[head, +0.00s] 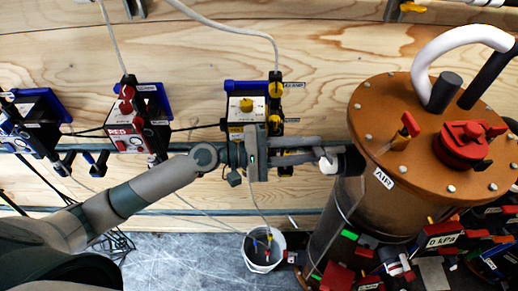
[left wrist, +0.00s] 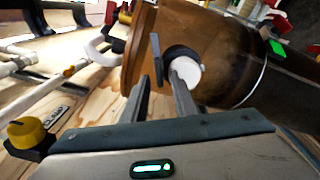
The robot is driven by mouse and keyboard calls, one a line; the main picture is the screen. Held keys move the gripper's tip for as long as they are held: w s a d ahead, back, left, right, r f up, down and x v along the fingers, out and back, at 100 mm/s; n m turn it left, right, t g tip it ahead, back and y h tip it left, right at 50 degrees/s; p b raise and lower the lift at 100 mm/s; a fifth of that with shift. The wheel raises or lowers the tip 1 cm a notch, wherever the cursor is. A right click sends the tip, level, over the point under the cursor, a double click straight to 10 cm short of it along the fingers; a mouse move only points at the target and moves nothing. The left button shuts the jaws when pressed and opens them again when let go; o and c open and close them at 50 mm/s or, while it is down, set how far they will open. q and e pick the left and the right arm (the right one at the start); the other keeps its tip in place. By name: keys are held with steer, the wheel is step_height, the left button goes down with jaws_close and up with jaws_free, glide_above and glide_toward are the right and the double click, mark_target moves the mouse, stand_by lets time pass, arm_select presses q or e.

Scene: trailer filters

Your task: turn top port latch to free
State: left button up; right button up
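The brown cylindrical tank (head: 375,205) stands at the right. A port with a round white face (head: 328,165) sticks out of its left side near the top. In the left wrist view the white face (left wrist: 187,76) sits in a dark collar, with a flat dark latch lever (left wrist: 155,62) beside it. My left gripper (head: 325,148) reaches the port from the left. In the left wrist view its two fingers (left wrist: 165,85) are apart, with the lever's end near the left finger and the white face behind the right one. Contact cannot be told. My right gripper does not show.
The tank lid carries a red knob (head: 468,142), a small red handle (head: 409,125) and a white hose (head: 455,40). Several labelled valve boxes, one with a red cover (head: 125,130), line the wooden wall. A white bucket (head: 263,262) stands below my gripper.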

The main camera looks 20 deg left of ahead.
arm_select(q)
steer(key=b+v, duration=1)
steer(key=v, duration=0.7)
steer(key=shift+a, duration=0.15)
steer(key=shift+s, duration=0.1)
